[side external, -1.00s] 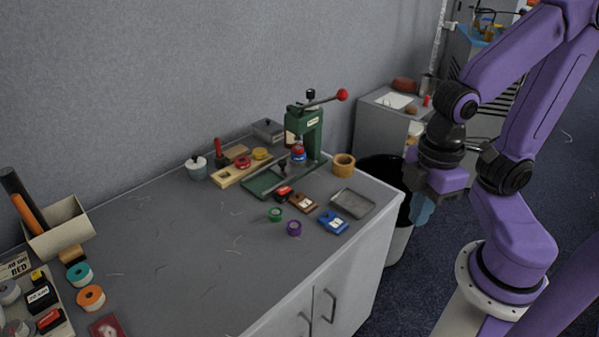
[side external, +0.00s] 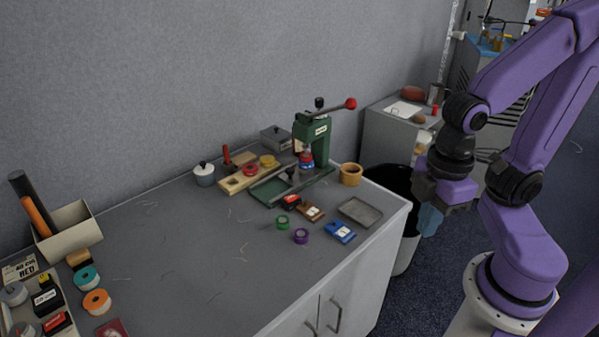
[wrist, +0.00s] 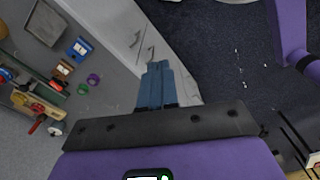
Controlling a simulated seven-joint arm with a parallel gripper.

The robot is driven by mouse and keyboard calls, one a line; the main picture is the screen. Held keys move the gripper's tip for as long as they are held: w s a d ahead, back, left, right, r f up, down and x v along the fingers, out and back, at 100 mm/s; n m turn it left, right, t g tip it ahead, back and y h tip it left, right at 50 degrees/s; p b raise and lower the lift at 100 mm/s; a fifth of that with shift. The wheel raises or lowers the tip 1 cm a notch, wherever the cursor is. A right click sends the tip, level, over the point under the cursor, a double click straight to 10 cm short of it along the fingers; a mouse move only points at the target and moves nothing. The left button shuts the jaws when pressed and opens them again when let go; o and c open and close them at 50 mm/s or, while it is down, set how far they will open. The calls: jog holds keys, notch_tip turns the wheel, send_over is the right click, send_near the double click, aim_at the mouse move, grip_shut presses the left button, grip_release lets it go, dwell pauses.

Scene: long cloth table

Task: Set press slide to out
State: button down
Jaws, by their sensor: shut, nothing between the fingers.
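The green press (side external: 312,138) stands at the back right of the table, with a red-knobbed lever (side external: 350,104) pointing right. Its flat green slide and base (side external: 268,192) reach out to the front left of the press column. A dark knob stands on this part. I cannot tell exactly where the slide sits along its travel. My gripper (side external: 429,222) is right of the table, past its edge and well apart from the press. In the wrist view its blue fingers (wrist: 156,84) are together and empty, over the cabinet front and floor.
A grey tray (side external: 360,212), blue block (side external: 337,232), purple ring (side external: 301,236) and green ring (side external: 282,222) lie before the press. A wooden cup (side external: 351,174) stands right of it. A bin (side external: 392,182) stands beside the table. The table's middle (side external: 190,250) is mostly clear.

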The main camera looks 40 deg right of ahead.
jog(key=c, duration=1.3)
grip_release()
jog(key=shift+w, duration=0.1)
jog(key=o, duration=0.5)
jog(key=shift+w+a+m, duration=0.3)
jog(key=shift+w, duration=0.2)
jog(key=w+a+m+t, duration=0.1)
jog(key=w+a+m, duration=0.15)
jog(key=w, duration=0.45)
jog(key=w+a+m, duration=0.2)
jog(key=w+m, duration=0.1)
jog(key=w, duration=0.3)
jog(key=w+d+m+t+h, duration=0.1)
jog(key=w+m, duration=0.5)
jog(key=w, duration=0.7)
jog(key=m+t+h, duration=0.1)
jog(key=m+h, duration=0.2)
jog(key=m, duration=0.7)
send_over(290, 169)
jog(key=s+a, duration=0.5)
notch_tip(290, 169, down, 4)
jog(key=shift+n, duration=0.25)
jog(key=x, duration=1.7)
jog(key=shift+a+f, duration=0.35)
jog(key=shift+f, duration=0.05)
